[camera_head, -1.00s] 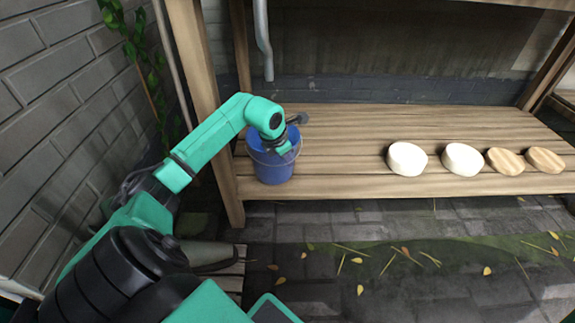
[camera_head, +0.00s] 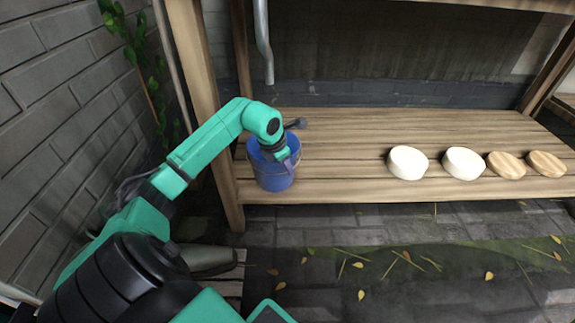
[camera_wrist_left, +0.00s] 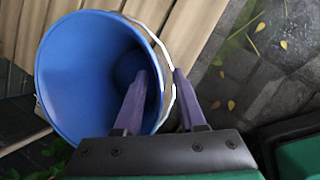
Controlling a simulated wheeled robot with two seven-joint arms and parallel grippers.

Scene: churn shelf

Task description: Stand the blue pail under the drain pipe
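The blue pail (camera_head: 270,178) stands upright at the left end of the slatted wooden shelf, at its front edge. The drain pipe (camera_head: 264,45) hangs above and behind it, with its lower end beyond the pail. My left gripper (camera_head: 284,160) is over the pail's right rim. In the left wrist view, its dark purple fingers (camera_wrist_left: 160,75) are spread, one inside the pail (camera_wrist_left: 75,75) and one outside, with the rim and pale wire handle between them. I see a gap beside the inner finger. My right gripper is out of view.
Two white rounds (camera_head: 407,163) and two wooden discs (camera_head: 507,166) lie along the shelf's front right. A wooden post (camera_head: 203,100) rises left of the pail. The shelf's back left (camera_head: 330,122) is clear. Leaves litter the paving below.

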